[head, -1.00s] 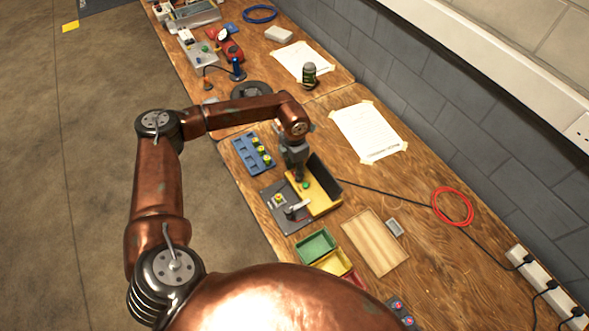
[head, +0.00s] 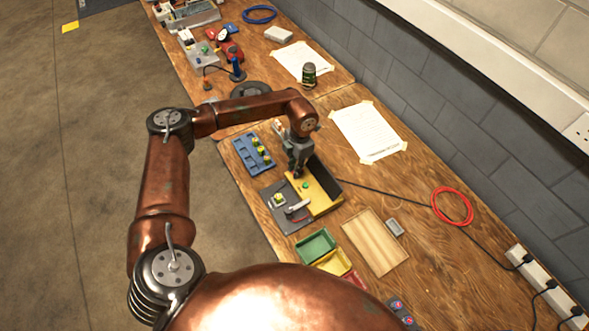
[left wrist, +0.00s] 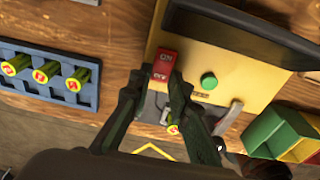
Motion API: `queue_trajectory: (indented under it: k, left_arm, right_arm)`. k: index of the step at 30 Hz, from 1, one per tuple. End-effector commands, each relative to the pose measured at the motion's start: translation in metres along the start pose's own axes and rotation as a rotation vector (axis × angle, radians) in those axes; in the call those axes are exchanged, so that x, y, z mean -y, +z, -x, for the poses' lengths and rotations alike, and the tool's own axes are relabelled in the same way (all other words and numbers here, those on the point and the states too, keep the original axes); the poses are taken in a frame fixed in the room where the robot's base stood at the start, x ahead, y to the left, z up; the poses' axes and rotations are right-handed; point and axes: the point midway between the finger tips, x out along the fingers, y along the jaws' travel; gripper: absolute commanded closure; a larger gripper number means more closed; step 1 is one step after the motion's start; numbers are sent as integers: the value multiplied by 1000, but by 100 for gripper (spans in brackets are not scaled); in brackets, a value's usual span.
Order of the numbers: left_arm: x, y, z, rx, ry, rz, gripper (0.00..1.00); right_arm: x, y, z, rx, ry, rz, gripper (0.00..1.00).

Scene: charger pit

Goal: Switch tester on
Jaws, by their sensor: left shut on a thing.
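The tester (head: 323,199) is a yellow box with a raised black panel, on the bench below my left gripper (head: 298,174). It also shows in the left wrist view (left wrist: 240,72), with a green button (left wrist: 208,80) and a red switch (left wrist: 165,66) marked ON and OFF. In that view my left gripper (left wrist: 165,84) is at the switch, its fingers closed on either side of it. A grey lever (left wrist: 229,117) stands at the tester's side. A yellow-green cell (head: 279,199) sits on the grey plate beside the box. My right gripper is out of view.
A blue rack (head: 244,152) holding yellow-green cells lies left of the tester. Green (head: 314,244) and yellow (head: 334,262) bins and a wooden board (head: 374,242) lie nearer. A black cable runs right from the tester past a red coil (head: 453,206).

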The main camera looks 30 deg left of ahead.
Motion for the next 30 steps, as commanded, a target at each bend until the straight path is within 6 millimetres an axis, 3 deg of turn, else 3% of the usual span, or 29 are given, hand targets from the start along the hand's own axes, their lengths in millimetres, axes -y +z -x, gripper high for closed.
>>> queue_trajectory:
  k: [9,19,20,27,30]
  left_arm:
    - [0,6,2,-185,2,0,100]
    - [0,5,3,-196,2,-1,100]
    - [0,5,3,-195,2,-1,81]
    - [0,5,3,-194,1,-1,65]
    - [0,5,3,-194,1,-1,65]
  right_arm:
    - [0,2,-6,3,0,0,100]
    - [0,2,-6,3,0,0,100]
    - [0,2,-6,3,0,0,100]
    - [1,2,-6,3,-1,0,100]
    - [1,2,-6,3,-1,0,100]
